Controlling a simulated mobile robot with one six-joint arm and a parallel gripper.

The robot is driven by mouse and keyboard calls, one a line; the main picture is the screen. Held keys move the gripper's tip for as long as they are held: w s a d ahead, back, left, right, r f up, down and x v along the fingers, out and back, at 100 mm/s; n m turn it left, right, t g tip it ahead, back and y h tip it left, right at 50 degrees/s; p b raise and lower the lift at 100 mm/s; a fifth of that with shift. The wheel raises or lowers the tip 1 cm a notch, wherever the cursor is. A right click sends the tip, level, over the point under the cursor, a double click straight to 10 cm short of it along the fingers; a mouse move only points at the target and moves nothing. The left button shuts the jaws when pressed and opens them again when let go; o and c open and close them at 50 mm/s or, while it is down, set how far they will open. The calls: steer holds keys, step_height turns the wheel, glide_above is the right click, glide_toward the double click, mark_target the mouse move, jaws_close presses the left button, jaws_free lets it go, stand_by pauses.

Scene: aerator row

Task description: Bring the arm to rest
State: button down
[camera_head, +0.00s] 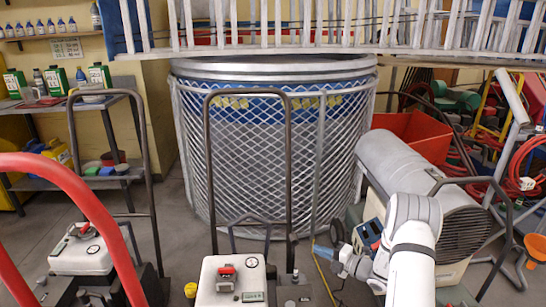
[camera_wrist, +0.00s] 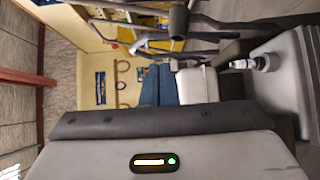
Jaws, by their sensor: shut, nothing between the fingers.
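My arm reaches in from the lower right of the head view, bends at a white elbow and points left. My gripper (camera_head: 322,251) is at the end of it, small in the picture, shut and empty. It is in front of the lower right part of the mesh-covered tank (camera_head: 262,150), and I see nothing held in it. The wrist view is turned on its side and shows no fingers that I can make out.
Wheeled units with dark hoop handles stand close: a white-topped one (camera_head: 232,284) in front and another (camera_head: 82,250) at left. A grey cylindrical machine (camera_head: 400,165) is beside my arm. A red tube (camera_head: 75,200) crosses the left foreground. A ladder (camera_head: 330,28) spans the top.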

steer(key=s+a+r+n+g+h+p, duration=0.1)
steer(key=s+a+r+n+g+p, duration=0.4)
steer(key=s+r+n, duration=0.45)
steer(key=s+a+r+n+g+h+p, duration=0.1)
steer(key=s+a+r+n+g+p, duration=0.35)
steer(key=r+n, duration=0.85)
steer(key=s+d+r+n+h+p, duration=0.2)
steer(key=s+r+n+h+p, duration=0.2)
steer(key=s+r+n, duration=0.5)
steer(key=s+d+r+n+h+p, duration=0.1)
steer(key=s+r+n+h+p, duration=0.3)
steer(key=s+r+n+h, duration=0.3)
steer(key=s+r+n+t, duration=0.1)
steer(key=s+r+n, duration=0.2)
steer(key=s+n, duration=0.2)
steer(key=shift+s+d+r, duration=0.3)
steer(key=shift+s+d, duration=0.05)
steer(key=shift+s, duration=0.55)
